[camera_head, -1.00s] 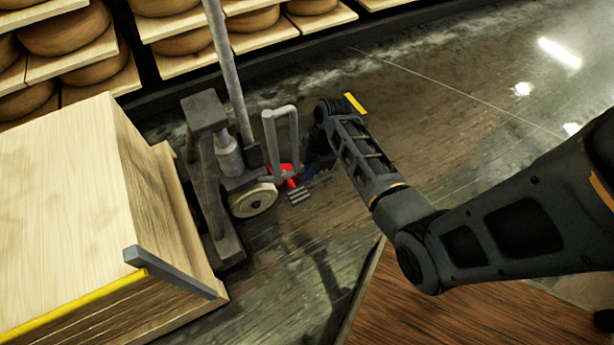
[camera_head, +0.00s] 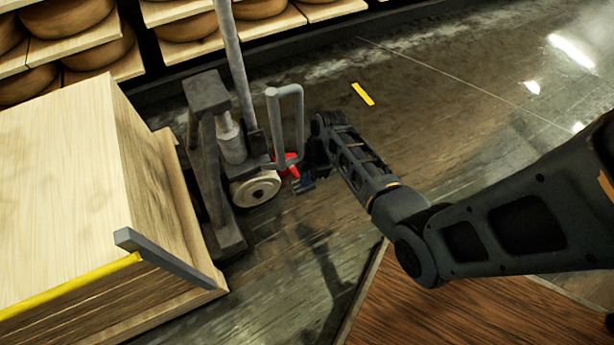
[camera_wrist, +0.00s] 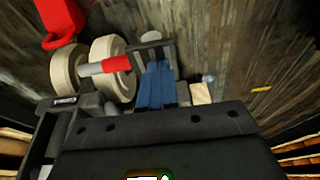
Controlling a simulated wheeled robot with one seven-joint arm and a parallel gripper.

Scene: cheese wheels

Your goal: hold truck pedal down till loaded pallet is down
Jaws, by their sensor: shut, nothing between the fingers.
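The pallet truck (camera_head: 226,150) stands left of centre, with cream wheels (camera_head: 256,188) and an upright handle. Its red pedal lever (camera_head: 289,160) shows low beside the wheels. In the wrist view a red and grey shaft (camera_wrist: 117,64) leads to a grey tread frame (camera_wrist: 150,48). My gripper (camera_head: 305,184) is shut and empty at the pedal; its blue fingers (camera_wrist: 157,88) overlap the tread frame. I cannot tell if they touch or press it. The large pale wooden load (camera_head: 60,190) sits at the left; the gap under it is not clear.
Shelves of cheese wheels (camera_head: 75,20) run along the back. A yellow floor strip (camera_head: 362,94) lies beyond my arm. A brown wooden surface (camera_head: 460,310) is at the lower right. The floor at the upper right is clear.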

